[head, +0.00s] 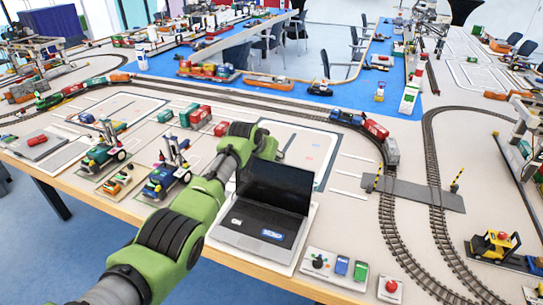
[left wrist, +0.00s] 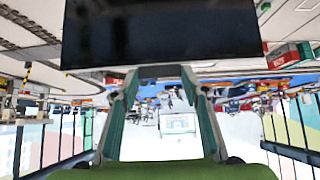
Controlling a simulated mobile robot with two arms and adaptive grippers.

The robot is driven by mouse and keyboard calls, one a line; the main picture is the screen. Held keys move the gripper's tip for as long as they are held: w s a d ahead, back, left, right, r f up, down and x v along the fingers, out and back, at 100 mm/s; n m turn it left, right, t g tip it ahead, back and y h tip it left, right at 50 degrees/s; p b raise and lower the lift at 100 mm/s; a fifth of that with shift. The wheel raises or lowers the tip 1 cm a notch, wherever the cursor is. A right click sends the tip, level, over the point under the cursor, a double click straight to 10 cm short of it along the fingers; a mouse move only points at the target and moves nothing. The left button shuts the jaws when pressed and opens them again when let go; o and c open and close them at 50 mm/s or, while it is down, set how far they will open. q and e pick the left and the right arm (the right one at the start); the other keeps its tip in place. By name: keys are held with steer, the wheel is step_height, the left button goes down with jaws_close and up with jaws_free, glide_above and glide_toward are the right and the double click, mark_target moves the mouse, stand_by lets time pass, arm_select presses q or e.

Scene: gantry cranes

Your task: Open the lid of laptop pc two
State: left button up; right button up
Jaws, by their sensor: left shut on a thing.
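The laptop (head: 262,215) sits on a pale mat near the table's front edge. Its lid (head: 277,186) stands raised, with the dark screen facing me and the keyboard exposed. Stickers show on its palm rest. My left arm reaches over from the lower left, its hand just behind the lid's top edge. In the left wrist view the dark lid (left wrist: 160,38) fills the top, and my left gripper (left wrist: 160,73) is shut on its edge. The fingertips are hidden in the head view. My right gripper is in neither view.
Railway track (head: 390,225) runs on the right, with a red wagon (head: 375,130) and grey wagon behind.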

arm_select(q)
steer(key=o, duration=1.6)
steer(key=shift+w+d+r, duration=0.1)
steer(key=shift+w+r, duration=0.05)
steer(key=shift+r, duration=0.3)
steer(key=shift+f, duration=0.1)
steer(key=shift+f, duration=0.1)
steer(key=shift+s, duration=0.2)
steer(key=v, duration=1.2)
